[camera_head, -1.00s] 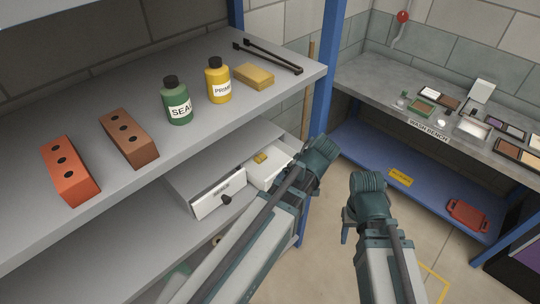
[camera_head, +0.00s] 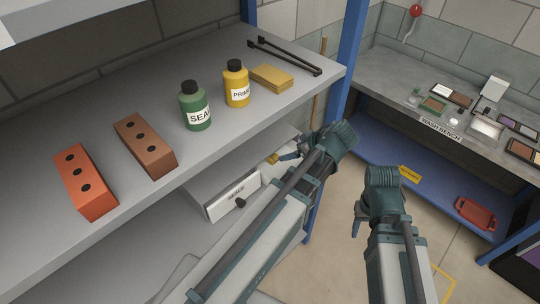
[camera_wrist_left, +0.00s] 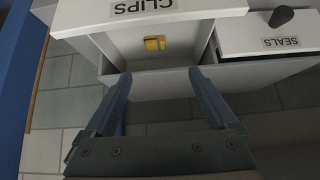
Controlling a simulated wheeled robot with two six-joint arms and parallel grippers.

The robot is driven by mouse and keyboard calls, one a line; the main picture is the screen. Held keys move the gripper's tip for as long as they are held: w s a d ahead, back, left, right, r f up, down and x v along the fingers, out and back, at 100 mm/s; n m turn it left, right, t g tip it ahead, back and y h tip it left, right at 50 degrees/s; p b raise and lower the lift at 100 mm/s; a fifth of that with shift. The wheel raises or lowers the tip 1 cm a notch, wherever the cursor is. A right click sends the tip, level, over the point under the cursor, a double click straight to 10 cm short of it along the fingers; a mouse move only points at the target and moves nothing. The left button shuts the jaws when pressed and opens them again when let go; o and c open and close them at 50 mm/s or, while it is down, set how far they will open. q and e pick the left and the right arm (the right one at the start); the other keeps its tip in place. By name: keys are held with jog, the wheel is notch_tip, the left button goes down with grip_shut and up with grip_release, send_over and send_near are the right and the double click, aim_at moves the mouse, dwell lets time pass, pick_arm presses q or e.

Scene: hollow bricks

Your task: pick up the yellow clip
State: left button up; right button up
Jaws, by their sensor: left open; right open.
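The yellow clip (camera_wrist_left: 155,43) lies inside a white open compartment, beside a white panel labelled CLIPS (camera_wrist_left: 140,8) in the left wrist view. In the head view the clip (camera_head: 272,158) is partly hidden by my left gripper. My left gripper (camera_wrist_left: 160,75) is open and empty. Its fingertips point towards the compartment, with the clip lying beyond them, roughly in line with the gap. In the head view the left gripper (camera_head: 287,153) is just right of the clip. My right gripper (camera_head: 359,218) hangs over the floor, away from the clip.
A closed drawer labelled SEALS (camera_wrist_left: 281,38) with a dark knob adjoins the compartment. The shelf above (camera_head: 230,135) holds hollow bricks (camera_head: 145,145), a green bottle (camera_head: 194,105), a yellow bottle (camera_head: 236,84) and a yellow block (camera_head: 272,76). A blue post (camera_head: 345,60) stands close to my left arm.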

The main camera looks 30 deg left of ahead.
pick_arm(q)
jog(key=b, duration=0.6)
send_near(274, 157)
jog(key=shift+s+a+f, duration=0.1)
jog(key=shift+a+f, duration=0.6)
jog(key=shift+a, duration=0.3)
jog(key=shift+a+f, duration=0.3)
jog(key=shift+a, duration=0.15)
jog(key=shift+b, duration=0.3)
jog(key=f+b, duration=0.1)
jog(key=w+a+f+b, duration=0.1)
jog(key=f+b, duration=0.2)
jog(key=shift+w+a, duration=0.35)
jog(key=shift+w+a+f, duration=0.15)
jog(key=shift+a+f, duration=0.15)
jog(key=shift+a, duration=0.1)
jog(key=shift+r, duration=0.1)
